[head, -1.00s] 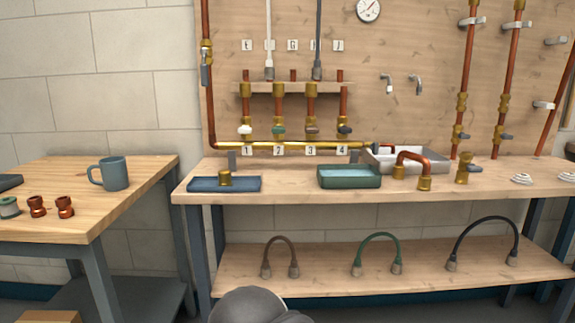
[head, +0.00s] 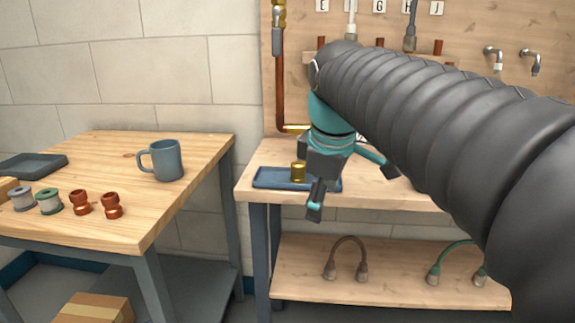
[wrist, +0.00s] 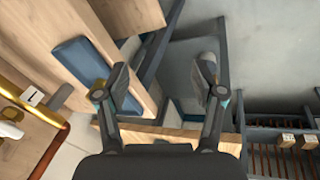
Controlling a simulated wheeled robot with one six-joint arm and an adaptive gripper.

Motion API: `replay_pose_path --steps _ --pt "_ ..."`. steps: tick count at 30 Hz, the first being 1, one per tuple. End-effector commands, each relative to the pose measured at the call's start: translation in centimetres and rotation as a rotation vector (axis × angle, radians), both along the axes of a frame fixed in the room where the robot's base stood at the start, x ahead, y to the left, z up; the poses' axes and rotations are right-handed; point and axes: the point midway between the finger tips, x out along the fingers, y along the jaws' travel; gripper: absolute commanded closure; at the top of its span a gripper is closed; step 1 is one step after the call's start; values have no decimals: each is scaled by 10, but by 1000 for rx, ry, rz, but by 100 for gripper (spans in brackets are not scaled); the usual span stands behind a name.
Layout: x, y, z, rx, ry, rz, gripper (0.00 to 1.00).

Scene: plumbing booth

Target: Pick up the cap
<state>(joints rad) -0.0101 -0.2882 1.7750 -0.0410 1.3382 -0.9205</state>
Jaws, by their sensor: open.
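A brass cap (head: 299,172) stands on a flat blue tray (head: 268,182) at the left end of the workbench in the head view. My gripper (head: 350,186) is open and empty, with its fingers spread in front of and to the right of the cap. In the wrist view, my gripper (wrist: 164,72) has both fingers apart with nothing between them. What seems to be the blue tray (wrist: 78,58) lies left of the fingers there.
The left wooden table (head: 150,215) holds a blue-grey mug (head: 167,160), spools, copper fittings and a dark tray (head: 35,165). A gap separates it from the workbench (head: 420,199). Hoses stand on the shelf (head: 300,265) below. My arm covers much of the right side.

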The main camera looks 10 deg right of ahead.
Motion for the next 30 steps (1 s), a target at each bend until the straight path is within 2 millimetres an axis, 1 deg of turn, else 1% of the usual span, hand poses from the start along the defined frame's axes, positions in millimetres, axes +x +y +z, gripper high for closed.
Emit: replay_pose_path --steps 1,6,10,15,18,21,26,30 --pt "18 0 17 -33 22 87 32" --pt "65 2 59 -137 101 407 32" --pt "99 4 84 -201 160 655 32" --pt "133 8 104 -261 230 954 32" --pt "147 9 110 -282 260 1093 32" --pt "155 10 113 -294 279 1189 32" --pt "160 11 113 -301 293 1264 32" --pt "161 10 104 -302 296 1273 32"
